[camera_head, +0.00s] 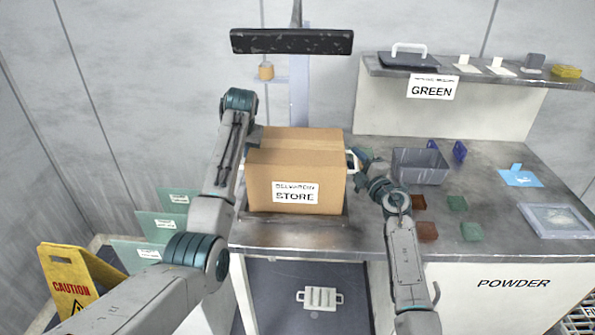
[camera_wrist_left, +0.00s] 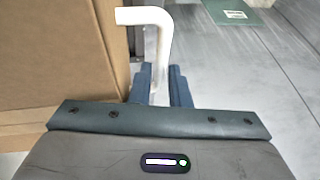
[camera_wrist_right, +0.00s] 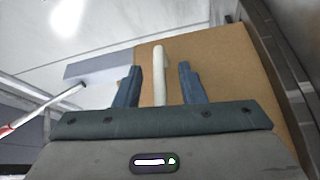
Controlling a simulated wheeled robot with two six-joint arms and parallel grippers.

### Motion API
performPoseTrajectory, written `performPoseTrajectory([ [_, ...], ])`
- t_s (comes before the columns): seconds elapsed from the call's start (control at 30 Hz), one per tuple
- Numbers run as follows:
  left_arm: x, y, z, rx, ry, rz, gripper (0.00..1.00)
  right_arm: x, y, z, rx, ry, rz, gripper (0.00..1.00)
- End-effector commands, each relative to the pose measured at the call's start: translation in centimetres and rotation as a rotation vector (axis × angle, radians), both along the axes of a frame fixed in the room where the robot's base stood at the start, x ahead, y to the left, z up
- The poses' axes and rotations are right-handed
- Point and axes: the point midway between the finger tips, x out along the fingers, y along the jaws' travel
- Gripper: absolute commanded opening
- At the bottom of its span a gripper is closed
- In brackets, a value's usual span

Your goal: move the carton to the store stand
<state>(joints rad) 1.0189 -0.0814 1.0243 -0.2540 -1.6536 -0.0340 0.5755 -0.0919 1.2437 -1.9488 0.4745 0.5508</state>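The carton (camera_head: 295,192) is a brown closed box with a white label reading STORE, standing upright in a shallow dark tray at the front of the counter. A white handle sticks out of each side. My left gripper (camera_wrist_left: 161,68) has its fingers close against both sides of the left white handle (camera_wrist_left: 145,16); in the head view my arm hides it. My right gripper (camera_head: 362,158) is at the carton's right side. In the right wrist view its fingers stand on either side of the white handle (camera_wrist_right: 159,75), with gaps. I cannot tell which surface is the store stand.
A grey bin (camera_head: 420,168) and several coloured pads lie on the counter (camera_head: 480,190) to the right. A shelf (camera_head: 470,73) labelled GREEN is behind. A dark panel (camera_head: 291,41) hangs above the carton. A yellow caution sign (camera_head: 70,285) stands front left.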

Motion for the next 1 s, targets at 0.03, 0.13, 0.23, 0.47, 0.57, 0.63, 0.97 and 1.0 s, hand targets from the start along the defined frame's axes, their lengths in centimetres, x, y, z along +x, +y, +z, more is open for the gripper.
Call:
performPoseTrajectory([
  [0.03, -0.01, 0.01, -0.01, 0.0, 0.0, 0.0, 0.16, -0.01, 0.0, 0.0, 0.0, 0.0, 0.0, 0.36],
  [0.13, -0.01, 0.01, 0.0, 0.0, 0.0, 0.0, 0.12, -0.02, 0.0, 0.0, 0.0, 0.0, 0.0, 0.32],
  [0.23, -0.02, 0.01, -0.01, 0.0, 0.001, 0.0, 0.0, -0.02, 0.0, -0.01, 0.001, 0.0, 0.0, 0.13],
  [0.47, -0.02, 0.01, 0.0, 0.0, 0.001, 0.0, 0.0, -0.04, 0.01, -0.02, 0.001, 0.0, 0.0, 0.0],
  [0.57, -0.02, 0.0, 0.0, 0.0, 0.001, 0.0, 0.0, -0.04, 0.0, -0.04, 0.001, 0.0, 0.0, 0.0],
  [0.63, -0.02, 0.0, 0.0, 0.0, 0.001, 0.0, 0.0, -0.04, 0.0, -0.05, 0.0, 0.001, 0.0, 0.0],
  [0.97, -0.03, 0.0, 0.01, 0.0, 0.001, 0.0, 0.0, -0.05, 0.0, -0.08, 0.0, 0.001, 0.0, 0.0],
  [1.0, -0.03, 0.0, 0.01, 0.0, 0.001, 0.0, 0.0, -0.05, 0.0, -0.08, 0.0, 0.001, 0.0, 0.0],
])
